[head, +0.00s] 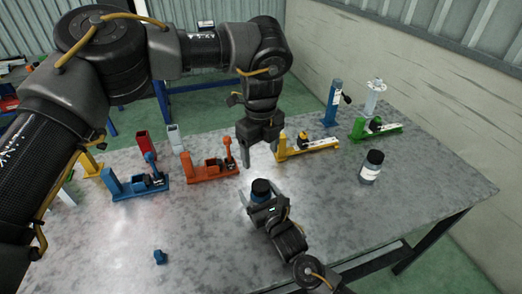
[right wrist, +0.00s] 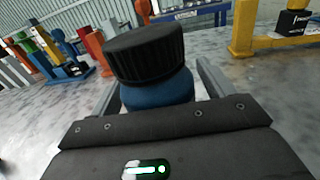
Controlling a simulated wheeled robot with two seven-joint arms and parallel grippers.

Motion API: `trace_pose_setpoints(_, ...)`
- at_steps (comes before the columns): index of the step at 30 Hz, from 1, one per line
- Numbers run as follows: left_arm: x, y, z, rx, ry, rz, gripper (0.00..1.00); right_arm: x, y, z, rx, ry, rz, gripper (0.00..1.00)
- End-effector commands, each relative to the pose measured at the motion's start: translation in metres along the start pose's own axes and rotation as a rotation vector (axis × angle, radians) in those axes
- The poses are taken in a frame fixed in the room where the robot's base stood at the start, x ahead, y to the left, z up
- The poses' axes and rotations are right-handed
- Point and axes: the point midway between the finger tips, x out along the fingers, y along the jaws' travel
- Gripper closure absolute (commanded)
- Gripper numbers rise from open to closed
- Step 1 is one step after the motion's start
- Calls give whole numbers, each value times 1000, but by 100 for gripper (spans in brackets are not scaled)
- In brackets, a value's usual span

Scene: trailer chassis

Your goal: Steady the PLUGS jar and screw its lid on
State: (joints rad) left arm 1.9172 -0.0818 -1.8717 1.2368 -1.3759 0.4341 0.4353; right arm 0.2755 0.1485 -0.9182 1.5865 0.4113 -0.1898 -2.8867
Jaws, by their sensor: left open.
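A small jar with a ribbed black lid (right wrist: 145,52) and blue body (right wrist: 158,90) stands upright on the table. In the head view its lid (head: 261,186) sits on its top; I cannot tell how tight. Its label is not visible, so I cannot confirm the name PLUGS. My right gripper (head: 261,193) reaches low from the front, its fingers on either side of the jar, looking spread with a gap beside it. My left gripper (head: 260,158) is open and empty, pointing down above and behind the jar.
Another black-lidded jar (head: 371,168) with a white label stands to the right. Orange (head: 210,168), blue (head: 135,184), yellow (head: 307,147) and green (head: 376,130) fixtures line the back. A small blue part (head: 159,257) lies front left. The table (head: 420,195) is clear at right.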

Motion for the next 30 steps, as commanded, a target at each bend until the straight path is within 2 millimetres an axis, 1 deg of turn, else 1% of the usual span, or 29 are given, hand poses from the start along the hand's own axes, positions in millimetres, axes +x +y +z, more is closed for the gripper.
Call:
trace_pose_setpoints(5, 0, 0, 0, 0, 0, 0, 27, 0, 0, 0, 0, 0, 0, 19)
trace_pose_setpoints(8, 2, 0, 0, 0, 0, 0, 27, -5, 0, -1, 0, 1, 0, 19)
trace_pose_setpoints(11, 4, 0, 0, 0, 0, 0, 27, -17, 0, -2, -1, 0, 1, 19)
trace_pose_setpoints(18, 12, 0, 0, 0, 0, 0, 27, -64, 0, -3, 1, 1, 1, 19)
trace_pose_setpoints(21, 14, 0, 0, 0, 0, 0, 27, -82, 0, -2, 1, 1, 1, 19)
trace_pose_setpoints(25, 16, 0, 0, 0, 0, 0, 27, -98, 0, -1, 1, 1, 1, 19)
trace_pose_setpoints(30, 17, 0, 0, 0, 0, 0, 27, -107, 0, 0, 0, 1, 0, 19)
